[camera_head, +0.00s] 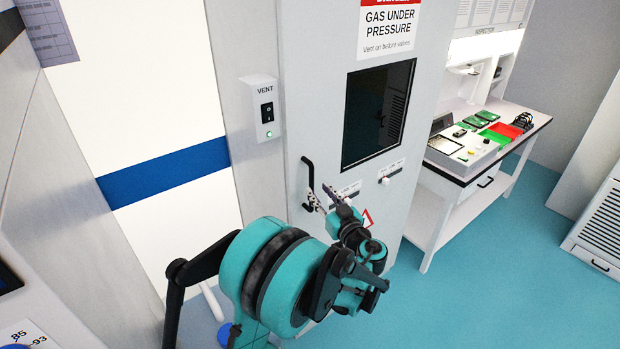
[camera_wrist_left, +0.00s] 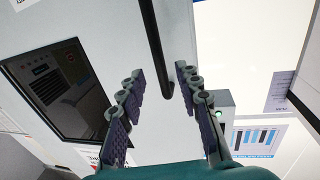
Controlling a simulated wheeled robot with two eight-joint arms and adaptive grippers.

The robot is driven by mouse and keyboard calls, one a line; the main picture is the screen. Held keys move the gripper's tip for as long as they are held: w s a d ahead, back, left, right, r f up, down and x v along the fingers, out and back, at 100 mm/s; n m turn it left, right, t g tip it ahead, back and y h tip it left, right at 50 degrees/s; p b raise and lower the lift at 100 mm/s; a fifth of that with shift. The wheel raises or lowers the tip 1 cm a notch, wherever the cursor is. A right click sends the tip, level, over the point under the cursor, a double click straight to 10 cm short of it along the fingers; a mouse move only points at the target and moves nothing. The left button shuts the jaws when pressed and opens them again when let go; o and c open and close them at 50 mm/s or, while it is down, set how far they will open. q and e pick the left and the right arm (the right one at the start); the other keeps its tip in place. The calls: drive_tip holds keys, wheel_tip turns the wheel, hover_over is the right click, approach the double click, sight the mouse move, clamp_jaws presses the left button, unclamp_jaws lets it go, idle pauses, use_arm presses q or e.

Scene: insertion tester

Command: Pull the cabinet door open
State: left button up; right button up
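The grey cabinet door (camera_head: 315,95) has a dark window (camera_head: 377,112) and looks shut. A black bar handle (camera_head: 309,178) is on its left side. In the left wrist view the handle (camera_wrist_left: 152,45) comes down from the top edge and its lower end lies between the finger pads. My left gripper (camera_head: 324,199) is at the handle's lower end; in the left wrist view the gripper (camera_wrist_left: 158,82) is open, its fingers on either side of the bar with gaps. Whether the bar is deep between the pads cannot be told. My right gripper is not in view.
A vent switch box (camera_head: 263,108) with a green light is on the panel left of the door. A white workbench (camera_head: 440,205) with boards and a red-green mat stands to the right. The blue floor (camera_head: 490,260) in front of it is clear.

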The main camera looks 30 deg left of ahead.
sight(313, 184)
use_arm(q)
drive_tip(key=b+x, duration=0.1)
drive_tip(key=x, duration=0.5)
clamp_jaws()
